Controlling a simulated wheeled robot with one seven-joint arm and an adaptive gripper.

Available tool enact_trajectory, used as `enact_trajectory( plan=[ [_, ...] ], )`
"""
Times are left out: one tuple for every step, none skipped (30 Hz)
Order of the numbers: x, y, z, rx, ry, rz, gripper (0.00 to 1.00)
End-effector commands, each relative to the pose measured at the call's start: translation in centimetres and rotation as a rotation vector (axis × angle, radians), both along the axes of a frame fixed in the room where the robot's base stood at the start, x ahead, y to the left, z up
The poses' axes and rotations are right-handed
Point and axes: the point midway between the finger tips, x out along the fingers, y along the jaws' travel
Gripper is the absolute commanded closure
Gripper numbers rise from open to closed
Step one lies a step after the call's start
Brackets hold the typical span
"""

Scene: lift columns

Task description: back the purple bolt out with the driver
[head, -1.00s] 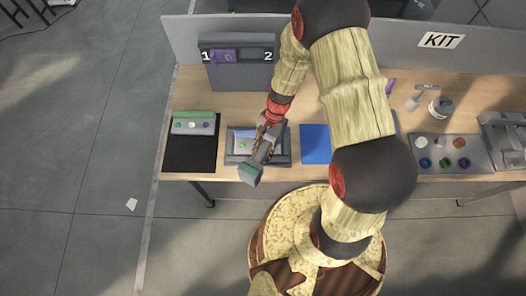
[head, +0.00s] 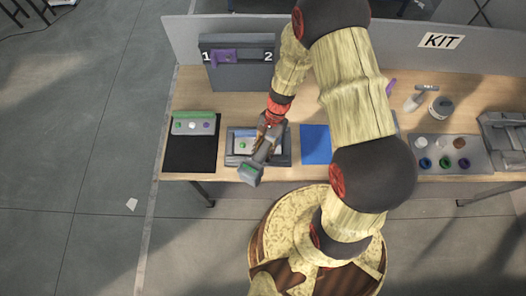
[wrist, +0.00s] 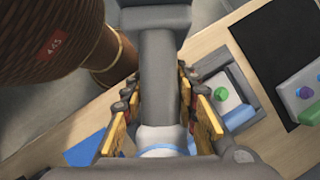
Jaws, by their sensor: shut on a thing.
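My gripper (head: 264,137) is shut on the driver (head: 251,168), a thick grey tool with a green patch at its near end. In the wrist view the driver's grey shaft (wrist: 160,80) runs between the yellow fingers (wrist: 160,115). The gripper is over a grey fixture (head: 233,160) holding a light plate with a green bolt (head: 242,145), also seen in the wrist view (wrist: 221,94). The driver and gripper cover part of that plate. I see no purple bolt on its visible part, and the driver's working tip is not clear.
Left, a block on a black mat (head: 190,155) carries white, green and purple pieces (head: 205,125). A blue mat (head: 315,145) lies right. A grey panel marked 1 and 2 (head: 240,78) stands behind. A tray of coloured rings (head: 434,152) is far right.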

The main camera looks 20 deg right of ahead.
Motion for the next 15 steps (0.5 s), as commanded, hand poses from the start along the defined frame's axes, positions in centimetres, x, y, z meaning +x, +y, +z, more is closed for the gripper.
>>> enact_trajectory(
  plan=[
    [0.1, 0.0, 0.4, 0.000, -0.002, 0.000, 1.00],
    [0.1, 0.0, 0.5, 0.001, -0.002, 0.000, 1.00],
    [0.1, 0.0, 0.8, 0.001, -0.002, 0.000, 1.00],
    [0.1, 0.0, 0.9, 0.001, -0.002, 0.000, 1.00],
    [0.1, 0.0, 1.1, 0.001, -0.002, 0.000, 1.00],
    [0.1, 0.0, 1.3, 0.001, -0.002, 0.000, 1.00],
    [0.1, 0.0, 1.4, 0.001, -0.002, 0.000, 1.00],
    [0.1, 0.0, 1.6, 0.001, -0.002, 0.000, 1.00],
    [0.1, 0.0, 1.8, 0.001, -0.002, 0.000, 1.00],
    [0.1, 0.0, 1.9, 0.001, -0.002, 0.000, 1.00],
    [0.1, 0.0, 2.1, 0.001, -0.002, 0.000, 1.00],
    [0.1, 0.0, 2.2, 0.001, -0.002, 0.000, 1.00],
    [0.1, 0.0, 2.4, 0.001, -0.002, 0.000, 1.00],
    [0.1, 0.0, 2.5, 0.001, -0.002, 0.000, 1.00],
    [0.1, 0.0, 2.7, 0.001, -0.002, 0.000, 1.00]
  ],
)
